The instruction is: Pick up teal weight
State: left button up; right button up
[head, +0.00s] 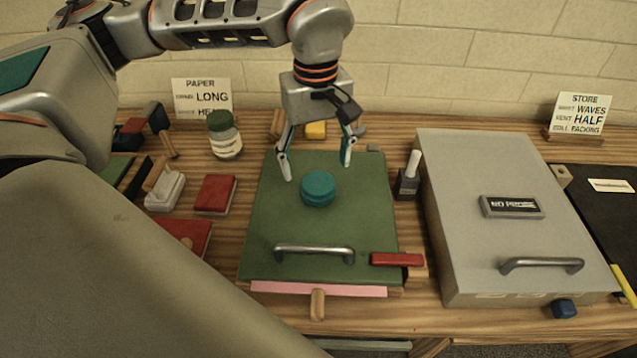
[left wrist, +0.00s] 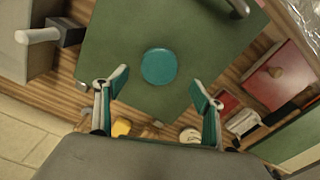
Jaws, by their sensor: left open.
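The teal weight (head: 318,189) is a short round disc standing on the green board (head: 262,235), a little above its middle. In the left wrist view the teal weight (left wrist: 159,67) lies ahead of the fingers, near the middle of the picture. My left gripper (head: 316,170) is open and empty, pointing down above the far part of the board, slightly beyond the weight. Its two fingers (left wrist: 158,92) are spread wide, wider than the weight, and do not touch it. My right gripper is not in view.
A metal handle (head: 315,249) and a red block (head: 397,259) are at the board's near side. A grey lidded box (head: 460,250) stands to the right. A dark holder with a white-handled tool (head: 408,182) stands between them. A jar (head: 224,136) and red pad (head: 215,193) are left.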

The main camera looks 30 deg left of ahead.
aim_at(318, 183)
pick_arm(q)
jog(key=f, duration=0.6)
jog(key=shift+d, duration=0.2)
jog(key=shift+c, duration=0.4)
jog(key=shift+r, duration=0.15)
jog(key=c, duration=1.8)
